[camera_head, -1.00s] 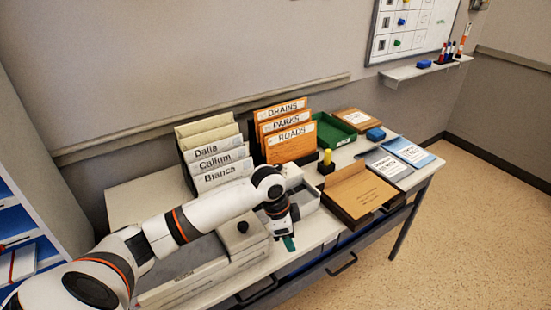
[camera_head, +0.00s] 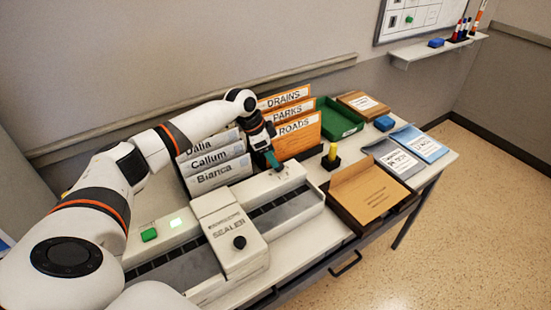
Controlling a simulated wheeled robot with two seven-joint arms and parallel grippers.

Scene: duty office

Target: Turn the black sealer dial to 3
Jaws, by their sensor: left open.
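The sealer (camera_head: 236,258) is a long pale machine at the front left of the table, with a raised block lettered SEALER. The round black dial (camera_head: 239,242) sits on that block, below the lettering. Its number setting is too small to read. My left gripper (camera_head: 276,166) is open, with teal fingertips, above the far right part of the machine, up and to the right of the dial and apart from it. My left arm arches over the machine's back left. My right gripper is not in view.
White and orange folders (camera_head: 296,133) stand close behind my left gripper. A brown box (camera_head: 367,193), a black block with a yellow top (camera_head: 331,158) and a green tray (camera_head: 336,121) lie to the right. A green button (camera_head: 149,234) sits on the machine's left.

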